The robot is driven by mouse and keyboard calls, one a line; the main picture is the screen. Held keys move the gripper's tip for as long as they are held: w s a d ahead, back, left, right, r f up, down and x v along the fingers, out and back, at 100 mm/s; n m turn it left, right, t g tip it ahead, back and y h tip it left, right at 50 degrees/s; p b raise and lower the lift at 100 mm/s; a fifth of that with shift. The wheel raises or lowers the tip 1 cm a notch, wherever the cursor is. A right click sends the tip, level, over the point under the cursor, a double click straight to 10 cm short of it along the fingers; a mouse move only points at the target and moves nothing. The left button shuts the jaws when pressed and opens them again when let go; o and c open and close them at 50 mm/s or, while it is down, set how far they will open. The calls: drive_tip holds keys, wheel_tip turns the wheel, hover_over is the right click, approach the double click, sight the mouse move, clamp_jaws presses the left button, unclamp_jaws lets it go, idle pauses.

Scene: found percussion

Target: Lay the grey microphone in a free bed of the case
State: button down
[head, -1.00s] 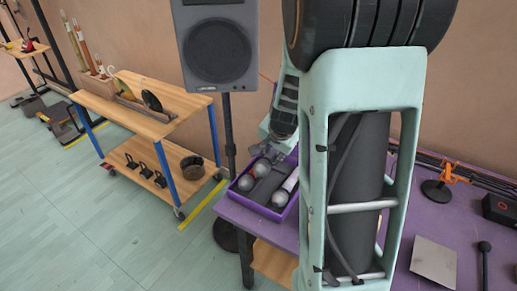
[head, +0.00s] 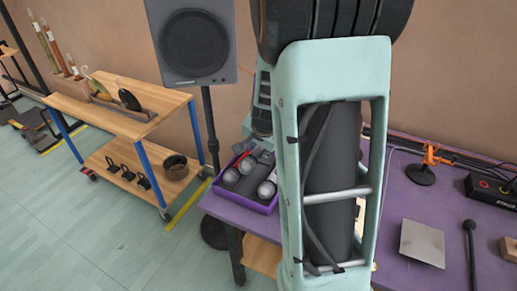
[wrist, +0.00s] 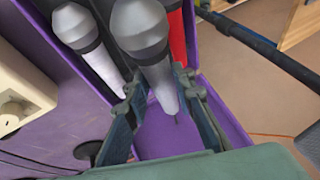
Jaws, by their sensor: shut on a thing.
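My gripper (wrist: 158,82) is shut on the body of a grey microphone (wrist: 141,30), with one finger on each side. The held microphone has a grey ball head and a silver-grey body, and it is at the purple case (wrist: 222,112). Another grey-headed microphone (wrist: 75,25) lies to its left in the wrist view. A red thing (wrist: 178,38) shows behind the held one. In the head view the purple case (head: 237,196) holds several grey heads. My arm hides part of the case there. I cannot tell whether the held microphone touches the case floor.
The case stands at the left end of the purple table (head: 398,205). A speaker on a stand (head: 193,42) is close behind and left. A grey plate (head: 423,243), a mallet (head: 470,240) and a black box (head: 488,188) are to the right. A wooden cart (head: 120,118) stands left.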

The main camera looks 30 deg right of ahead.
drive_tip(key=shift+f+b, duration=3.2)
drive_tip(key=shift+f, duration=0.55)
drive_tip(key=shift+f, duration=0.1)
drive_tip(key=c, duration=1.6)
unclamp_jaws()
drive_tip(key=shift+s, duration=0.1)
